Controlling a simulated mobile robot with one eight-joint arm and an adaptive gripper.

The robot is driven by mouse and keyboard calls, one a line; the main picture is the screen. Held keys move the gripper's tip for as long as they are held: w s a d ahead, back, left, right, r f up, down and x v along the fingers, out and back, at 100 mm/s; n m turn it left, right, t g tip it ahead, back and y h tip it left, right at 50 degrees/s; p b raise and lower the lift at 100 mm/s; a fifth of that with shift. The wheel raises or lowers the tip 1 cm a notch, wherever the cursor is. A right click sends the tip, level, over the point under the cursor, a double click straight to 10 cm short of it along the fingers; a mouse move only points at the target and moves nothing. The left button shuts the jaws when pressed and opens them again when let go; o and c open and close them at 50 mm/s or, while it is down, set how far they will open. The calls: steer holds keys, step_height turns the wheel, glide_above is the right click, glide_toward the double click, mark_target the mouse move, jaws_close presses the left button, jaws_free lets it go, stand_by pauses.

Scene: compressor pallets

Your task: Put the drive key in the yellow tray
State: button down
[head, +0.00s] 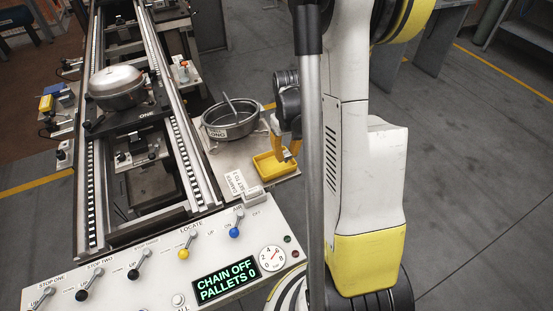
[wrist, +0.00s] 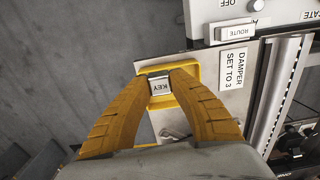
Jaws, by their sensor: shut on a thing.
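The drive key (wrist: 159,85) is a small pale block marked KEY, pinched between the tips of my yellow gripper fingers in the wrist view. My gripper (wrist: 160,81) is shut on it. The yellow tray (wrist: 196,74) lies behind and below the fingertips in that view, partly hidden by them. In the head view, my gripper (head: 284,152) points down over the yellow tray (head: 268,171) at the right end of the small side shelf. I cannot make out the key there, nor tell whether it touches the tray floor.
A DAMPER SET TO 3 label (head: 237,182) and a ROUTE block (head: 254,195) are close in front. The control panel (head: 150,285) fills the foreground; the conveyor (head: 180,140) runs left.

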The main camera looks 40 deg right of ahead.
steer(key=w+f, duration=0.1)
steer(key=w, duration=0.1)
steer(key=w+f, duration=0.1)
steer(key=w+f+b, duration=0.1)
steer(key=w, duration=0.1)
steer(key=shift+w+f, duration=0.25)
steer(key=shift+w, duration=0.1)
steer(key=shift+f+b, duration=0.85)
steer(key=shift+f, duration=1.15)
steer(key=shift+f, duration=0.1)
steer(key=c, duration=1.3)
jaws_free()
steer(key=shift+o, duration=0.2)
